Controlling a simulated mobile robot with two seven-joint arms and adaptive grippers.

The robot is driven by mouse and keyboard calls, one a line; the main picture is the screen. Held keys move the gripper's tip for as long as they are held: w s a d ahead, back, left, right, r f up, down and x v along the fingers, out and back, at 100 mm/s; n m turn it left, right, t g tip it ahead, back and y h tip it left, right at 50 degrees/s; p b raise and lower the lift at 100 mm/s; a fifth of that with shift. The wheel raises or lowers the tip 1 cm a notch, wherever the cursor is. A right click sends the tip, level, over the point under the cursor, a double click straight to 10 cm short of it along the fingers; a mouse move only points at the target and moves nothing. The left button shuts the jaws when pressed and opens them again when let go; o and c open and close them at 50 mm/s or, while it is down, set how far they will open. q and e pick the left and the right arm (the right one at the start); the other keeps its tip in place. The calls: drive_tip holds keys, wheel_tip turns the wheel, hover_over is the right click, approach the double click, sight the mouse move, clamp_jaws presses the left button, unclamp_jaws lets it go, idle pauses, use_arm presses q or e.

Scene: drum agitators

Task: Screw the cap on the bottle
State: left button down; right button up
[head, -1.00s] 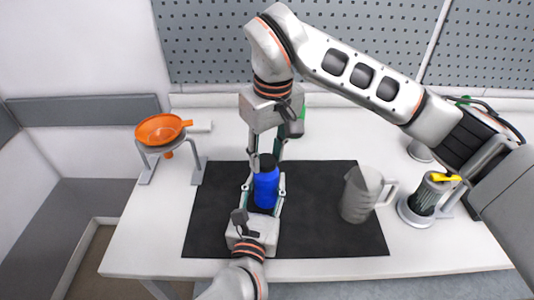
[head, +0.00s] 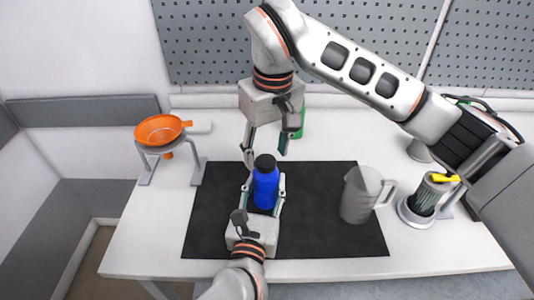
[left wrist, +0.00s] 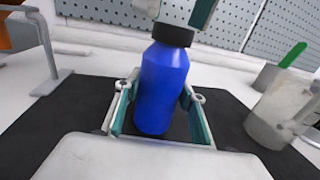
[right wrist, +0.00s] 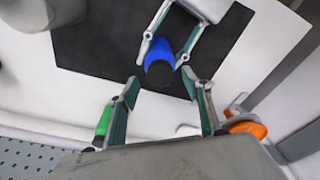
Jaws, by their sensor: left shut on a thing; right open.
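The blue bottle (head: 265,188) stands upright on the black mat (head: 320,200), with the black cap (head: 265,162) sitting on its top. My left gripper (head: 262,190) is shut on the bottle's body; the left wrist view shows the bottle (left wrist: 160,90) between its fingers, with the cap (left wrist: 172,34) above. My right gripper (head: 265,150) is open and empty above and behind the cap. In the right wrist view the cap (right wrist: 160,74) lies just beyond my right fingertips (right wrist: 168,88). I cannot tell how tightly the cap sits.
A grey pitcher (head: 357,196) stands on the mat's right side. An orange funnel (head: 160,129) rests in a stand at the left. A holder with a dark ribbed part and yellow piece (head: 440,179) is at the right. A green object (head: 299,122) stands behind my right gripper.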

drive_tip(key=shift+r, duration=1.55)
drive_tip(key=shift+c, duration=0.3)
